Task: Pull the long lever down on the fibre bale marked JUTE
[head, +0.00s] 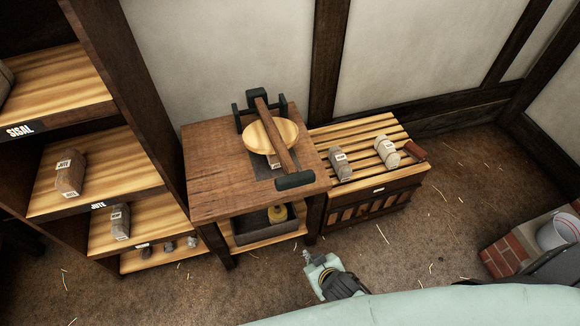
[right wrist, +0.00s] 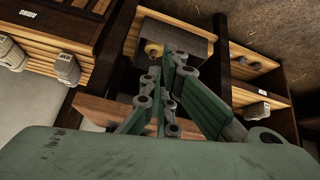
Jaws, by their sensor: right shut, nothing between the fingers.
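A press stands on the small wooden table (head: 215,165) in the head view. Its long wooden lever (head: 278,135) runs from a dark bracket at the back to a dark green grip (head: 295,180) near the table's front edge. A round pale wooden disc (head: 256,139) lies under the lever. A bale with a white label (head: 275,166) is mostly hidden beneath them; I cannot read its label clearly. My right gripper (head: 306,257) is shut and empty, in front of and below the table edge, apart from the grip. It also fills the right wrist view (right wrist: 168,62). My left gripper is out of view.
A slatted chest (head: 350,130) with labelled bales (head: 386,150) adjoins the table's right side. Shelves marked SISAL and JUTE (head: 98,206) stand at left. A grey tray (head: 250,228) sits under the table. A brick block (head: 500,255) is at right. Floor between is open, with scattered straw.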

